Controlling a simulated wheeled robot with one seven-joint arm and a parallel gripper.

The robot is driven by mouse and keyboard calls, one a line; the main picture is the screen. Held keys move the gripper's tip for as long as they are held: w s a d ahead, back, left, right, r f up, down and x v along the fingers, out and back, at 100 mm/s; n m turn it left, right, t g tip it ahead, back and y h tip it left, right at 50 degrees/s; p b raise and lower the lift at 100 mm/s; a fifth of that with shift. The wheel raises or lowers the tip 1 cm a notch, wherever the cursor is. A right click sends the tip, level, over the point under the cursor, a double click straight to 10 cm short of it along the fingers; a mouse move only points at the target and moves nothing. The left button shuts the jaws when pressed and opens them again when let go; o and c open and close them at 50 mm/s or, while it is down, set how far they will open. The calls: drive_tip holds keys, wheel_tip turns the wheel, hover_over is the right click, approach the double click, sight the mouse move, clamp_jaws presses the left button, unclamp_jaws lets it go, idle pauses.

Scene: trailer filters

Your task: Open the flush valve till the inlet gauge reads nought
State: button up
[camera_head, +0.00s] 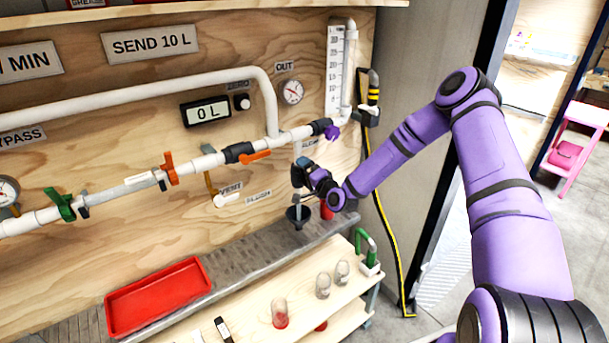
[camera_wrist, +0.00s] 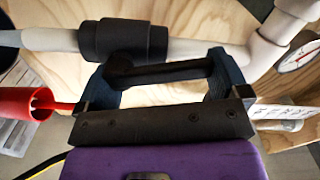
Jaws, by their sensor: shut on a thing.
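My gripper (camera_head: 302,175) is below the right end of the white pipe run, above a black funnel. In the wrist view its blue fingers (camera_wrist: 163,80) are shut on a dark bar (camera_wrist: 160,72); I cannot tell for sure that this is the flush valve's handle. A round gauge at the left edge of the board (camera_head: 8,190) may be the inlet gauge; its needle is too small to read. The OUT gauge (camera_head: 291,92) is above the pipe. A gauge also shows partly in the wrist view (camera_wrist: 300,56).
Green (camera_head: 62,205), red-orange (camera_head: 169,168) and orange (camera_head: 255,157) handles stand on the pipe run. The display (camera_head: 208,112) reads 0 L. A red tray (camera_head: 155,297) lies on the grey ledge. A yellow-and-black hose hangs at the right.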

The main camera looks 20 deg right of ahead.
drive_tip(key=shift+d+f+m, duration=0.1)
drive_tip(key=shift+d+m, duration=0.05)
drive_tip(key=shift+m, duration=0.45)
drive_tip(key=o, duration=0.9)
drive_tip(key=v, duration=1.1)
drive_tip(key=shift+w, duration=0.1)
